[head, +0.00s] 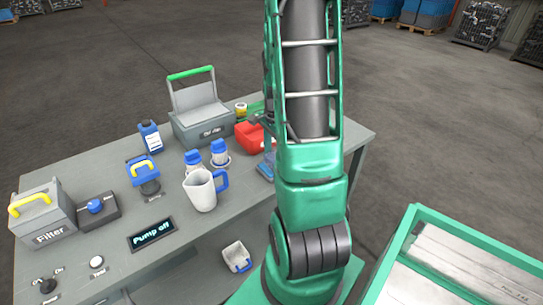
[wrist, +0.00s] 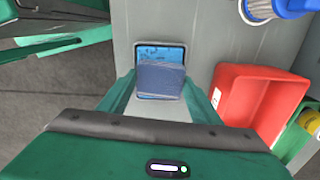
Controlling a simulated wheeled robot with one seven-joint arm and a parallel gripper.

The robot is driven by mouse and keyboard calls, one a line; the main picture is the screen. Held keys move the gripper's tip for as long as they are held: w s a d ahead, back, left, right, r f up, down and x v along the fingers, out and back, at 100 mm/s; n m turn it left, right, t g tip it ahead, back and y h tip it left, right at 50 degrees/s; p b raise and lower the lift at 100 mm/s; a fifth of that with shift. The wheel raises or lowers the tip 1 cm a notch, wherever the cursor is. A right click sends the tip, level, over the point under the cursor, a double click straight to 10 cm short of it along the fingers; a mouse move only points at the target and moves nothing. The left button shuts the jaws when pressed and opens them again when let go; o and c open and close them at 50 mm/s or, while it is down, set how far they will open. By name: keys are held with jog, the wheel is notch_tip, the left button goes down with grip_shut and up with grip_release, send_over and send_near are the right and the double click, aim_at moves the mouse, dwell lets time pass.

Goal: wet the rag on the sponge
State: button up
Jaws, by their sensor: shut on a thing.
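My gripper (wrist: 160,88) is shut on a folded grey-blue rag (wrist: 161,80), seen in the wrist view. The brighter blue sponge (wrist: 160,54) lies in a shallow dark-rimmed tray (wrist: 137,52) directly beyond the rag. The rag covers the near part of the sponge in this view; I cannot tell whether they touch. In the head view, blue of the sponge or rag (head: 265,168) shows at the bench's right side, just left of my arm. My arm hides most of the gripper there.
A display (head: 153,234) reads "Pump off".

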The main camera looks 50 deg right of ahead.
jog(key=shift+r, duration=3.5)
